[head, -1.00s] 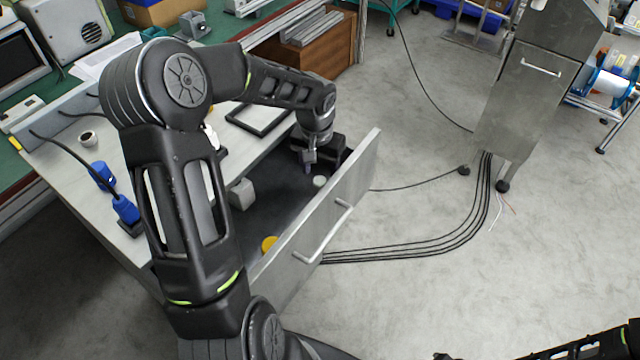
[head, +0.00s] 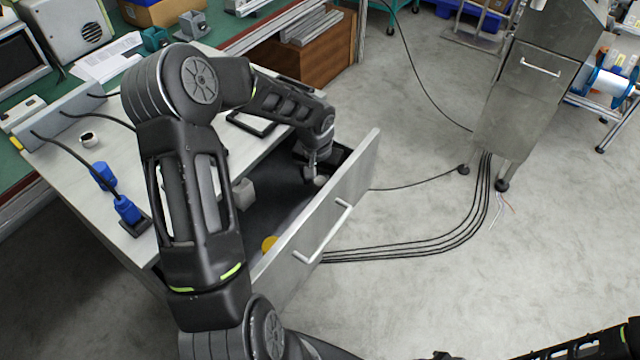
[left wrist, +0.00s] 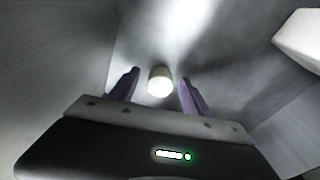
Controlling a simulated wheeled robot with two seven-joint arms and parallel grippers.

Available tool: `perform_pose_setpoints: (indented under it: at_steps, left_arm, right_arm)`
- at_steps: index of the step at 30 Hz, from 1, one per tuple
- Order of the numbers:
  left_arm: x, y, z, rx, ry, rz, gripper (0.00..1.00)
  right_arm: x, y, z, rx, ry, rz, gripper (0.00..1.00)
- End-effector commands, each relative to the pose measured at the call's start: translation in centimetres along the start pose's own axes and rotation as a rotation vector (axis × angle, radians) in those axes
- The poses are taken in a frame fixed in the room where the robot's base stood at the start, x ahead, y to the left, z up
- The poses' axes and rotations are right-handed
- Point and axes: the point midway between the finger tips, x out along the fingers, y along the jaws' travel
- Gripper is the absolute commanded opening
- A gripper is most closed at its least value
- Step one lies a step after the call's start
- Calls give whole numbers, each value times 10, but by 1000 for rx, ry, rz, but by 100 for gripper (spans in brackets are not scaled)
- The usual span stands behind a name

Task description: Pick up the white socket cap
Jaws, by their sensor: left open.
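The white socket cap (left wrist: 160,81) is a small round white piece on the drawer floor, seen in the left wrist view. My left gripper (left wrist: 157,84) is open, with its two purple fingers on either side of the cap; I cannot tell whether they touch it. In the head view my left gripper (head: 314,181) reaches down into the open drawer (head: 285,205) near its far end. The cap is mostly hidden there by the gripper. In the head view, part of my right arm shows at the bottom right corner, but its gripper is not seen.
The drawer's front panel (head: 340,200) stands close to the right of my gripper. A grey block (head: 243,194) and a yellow round piece (head: 269,243) lie in the drawer nearer to me. A white block (left wrist: 300,40) shows at the right of the left wrist view.

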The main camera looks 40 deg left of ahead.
Motion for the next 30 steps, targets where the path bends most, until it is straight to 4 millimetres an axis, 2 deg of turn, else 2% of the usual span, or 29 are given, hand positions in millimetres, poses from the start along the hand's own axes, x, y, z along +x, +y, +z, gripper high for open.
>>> perform_pose_setpoints:
  at_steps: [8, 27, 30]
  left_arm:
    - [0, 0, 0, 0, 0, 0, 57]
    - [0, 0, 0, 0, 0, 0, 5]
    - [0, 0, 0, 0, 0, 0, 0]
  right_arm:
    - [0, 0, 0, 0, 0, 0, 44]
    - [0, 0, 0, 0, 0, 0, 44]
    - [0, 0, 0, 0, 0, 0, 44]
